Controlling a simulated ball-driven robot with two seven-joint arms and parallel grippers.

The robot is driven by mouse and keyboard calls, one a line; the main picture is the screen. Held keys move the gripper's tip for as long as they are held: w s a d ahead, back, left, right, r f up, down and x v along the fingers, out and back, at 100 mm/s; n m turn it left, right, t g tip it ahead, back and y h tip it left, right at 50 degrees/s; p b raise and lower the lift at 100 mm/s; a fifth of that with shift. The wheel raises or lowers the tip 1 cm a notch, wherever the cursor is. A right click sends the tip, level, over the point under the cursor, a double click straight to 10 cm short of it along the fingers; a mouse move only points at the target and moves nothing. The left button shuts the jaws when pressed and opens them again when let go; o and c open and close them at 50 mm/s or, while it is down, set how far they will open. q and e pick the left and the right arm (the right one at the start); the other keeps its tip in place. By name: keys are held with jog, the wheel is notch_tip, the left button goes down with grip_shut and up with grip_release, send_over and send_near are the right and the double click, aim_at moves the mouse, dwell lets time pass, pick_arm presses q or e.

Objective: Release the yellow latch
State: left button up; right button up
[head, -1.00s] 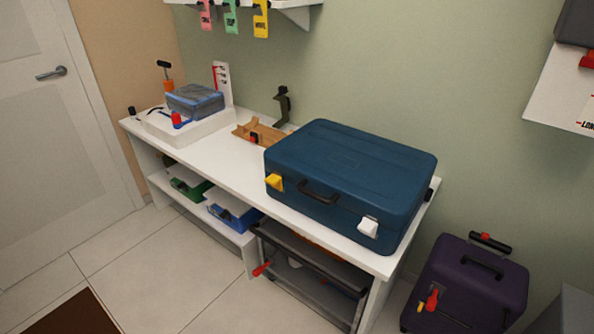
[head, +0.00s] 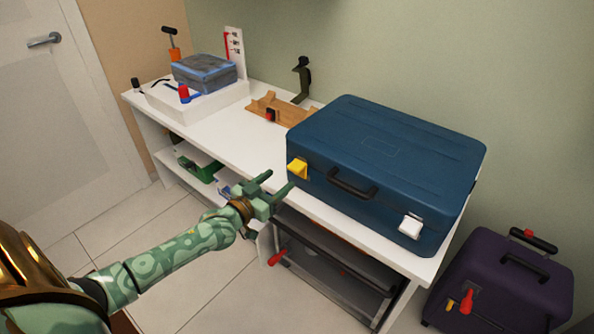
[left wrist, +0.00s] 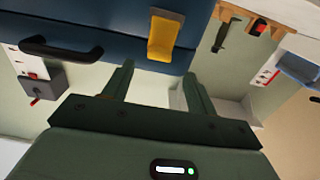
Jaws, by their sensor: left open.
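A blue suitcase (head: 385,165) lies closed on the white bench. The yellow latch (head: 298,168) is on its front face near the left corner, and a white latch (head: 410,227) is near the right end. My left gripper (head: 277,185) is open and empty, in front of the suitcase and just left of and below the yellow latch. In the left wrist view the yellow latch (left wrist: 163,36) shows beyond the open fingers (left wrist: 158,85), apart from them. My right gripper is not in view.
A black handle (head: 352,184) sits between the latches. A wooden block (head: 275,108) and a blue box (head: 204,73) stand farther left on the bench (head: 245,135). A purple suitcase (head: 500,275) stands at the right. The floor before the bench is clear.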

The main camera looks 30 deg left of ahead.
aim_at(291, 171)
pick_arm(q)
jog(key=w, duration=0.2)
jog(key=w+b, duration=0.1)
jog(key=w, duration=0.1)
jog(key=w+b, duration=0.1)
jog(key=w, duration=0.2)
jog(key=shift+d+f, duration=0.25)
jog(key=shift+d, duration=0.05)
jog(key=shift+w+r+b, duration=0.2)
jog(key=shift+w+b, duration=0.15)
jog(key=shift+w, duration=0.15)
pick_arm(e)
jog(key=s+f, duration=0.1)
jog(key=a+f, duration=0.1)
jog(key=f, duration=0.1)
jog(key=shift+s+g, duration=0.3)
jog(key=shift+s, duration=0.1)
pick_arm(q)
jog(key=c, duration=0.9)
jog(key=shift+o, duration=0.2)
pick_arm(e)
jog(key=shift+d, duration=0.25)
